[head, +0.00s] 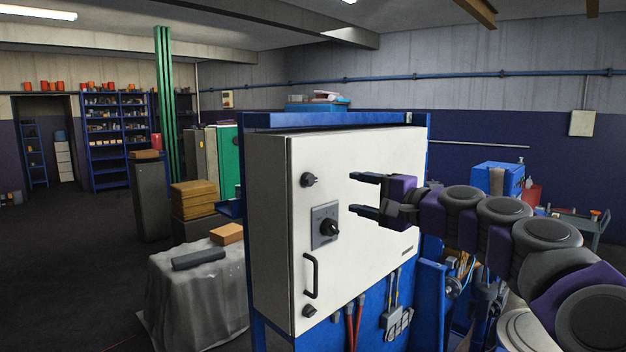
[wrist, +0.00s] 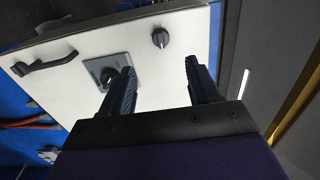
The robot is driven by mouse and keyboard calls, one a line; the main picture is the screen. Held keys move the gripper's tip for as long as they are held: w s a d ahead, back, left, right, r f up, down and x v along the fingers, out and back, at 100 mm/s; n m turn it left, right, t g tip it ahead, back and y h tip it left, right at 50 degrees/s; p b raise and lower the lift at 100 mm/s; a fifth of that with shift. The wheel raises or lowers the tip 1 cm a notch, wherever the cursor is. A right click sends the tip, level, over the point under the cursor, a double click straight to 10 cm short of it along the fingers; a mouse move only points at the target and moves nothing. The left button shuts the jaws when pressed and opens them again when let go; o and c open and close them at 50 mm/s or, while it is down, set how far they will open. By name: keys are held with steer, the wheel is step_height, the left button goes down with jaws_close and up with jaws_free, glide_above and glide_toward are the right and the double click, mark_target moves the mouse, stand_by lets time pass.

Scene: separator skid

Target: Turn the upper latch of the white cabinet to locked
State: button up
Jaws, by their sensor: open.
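The white cabinet (head: 370,240) stands in front of me on a blue frame. Its upper latch (head: 308,180) is a small dark knob near the top left of the door; it also shows in the wrist view (wrist: 160,38). A larger rotary switch (head: 328,228) on a grey plate sits below it, and a lower latch (head: 309,310) is near the bottom. My gripper (head: 360,194) is open and empty, in front of the door and right of the upper latch, apart from it. In the wrist view the jaws (wrist: 158,88) are spread, with the upper latch beyond and between them. The latch's exact angle is hard to tell.
A dark door handle (head: 311,276) sticks out between the switch and the lower latch. Red-handled tools (head: 354,322) hang below the cabinet. A cloth-covered table (head: 195,285) stands to the left. The space before the upper door is clear apart from my arm.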

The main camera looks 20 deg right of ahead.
mark_target(313, 183)
steer(key=x, duration=0.4)
steer(key=p+x, duration=0.1)
steer(key=x, duration=0.8)
steer(key=shift+w+d+f+p, duration=0.1)
steer(key=shift+w+d+p, duration=0.2)
steer(key=shift+w+p, duration=0.1)
steer(key=shift+w+a, duration=0.3)
steer(key=shift+a, duration=0.1)
steer(key=shift+d, duration=0.35)
steer(key=c, duration=0.4)
steer(key=shift+a+f, duration=0.1)
steer(key=shift+f, duration=0.05)
steer(key=c, duration=0.6)
